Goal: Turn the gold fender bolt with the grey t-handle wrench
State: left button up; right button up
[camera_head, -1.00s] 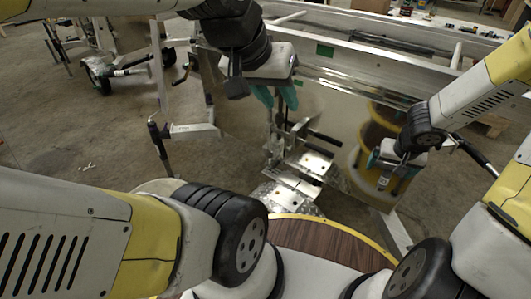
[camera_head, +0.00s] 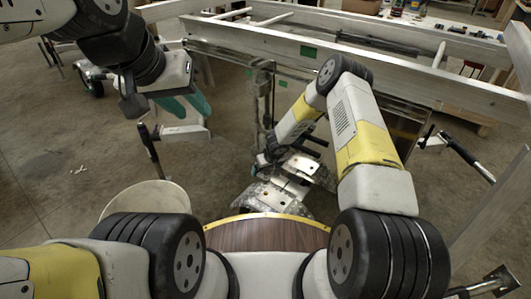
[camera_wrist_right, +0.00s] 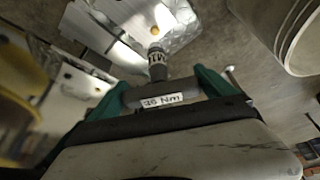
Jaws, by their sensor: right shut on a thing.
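The wrench shaft points away from the gripper, towards the gold bolt (camera_wrist_right: 155,30) on a bright metal plate (camera_wrist_right: 118,18). The wrench tip looks close to the bolt; I cannot tell whether they touch. In the head view my right gripper (camera_head: 263,163) is partly hidden near the metal plates (camera_head: 292,178), and the wrench cannot be made out. My left gripper (camera_head: 187,105), with teal fingers apart, is open and empty, left of the trailer frame.
The aluminium trailer rails (camera_head: 330,58) cross behind the plates. A black-handled post (camera_head: 150,150) stands left. A pale round container (camera_head: 148,197) stands at front left and a pale bucket (camera_wrist_right: 303,35) shows in the wrist view. The floor at far left is mostly clear.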

aim_at(265, 180)
jog(key=shift+w+a+f, duration=0.1)
jog(key=shift+a+f, duration=0.15)
jog(key=shift+f, duration=0.35)
jog(key=shift+f, duration=3.3)
jog(key=m+h, duration=0.1)
jog(key=m, duration=0.2)
jog(key=shift+a+m, duration=0.1)
jog(key=shift+m, duration=0.2)
jog(key=m+h, duration=0.2)
jog(key=m, duration=0.3)
jog(key=shift+a, duration=0.1)
jog(key=m+h, duration=0.1)
jog(key=m, duration=0.1)
jog(key=shift+m, duration=0.3)
jog(key=m+g+h, duration=0.1)
jog(key=m, duration=0.2)
jog(key=m+g, duration=0.1)
jog(key=m, duration=0.2)
jog(key=shift+h, duration=0.4)
jog(key=m+g, duration=0.1)
jog(key=m, duration=0.3)
jog(key=shift+g+h, duration=0.3)
jog(key=shift+g, duration=0.1)
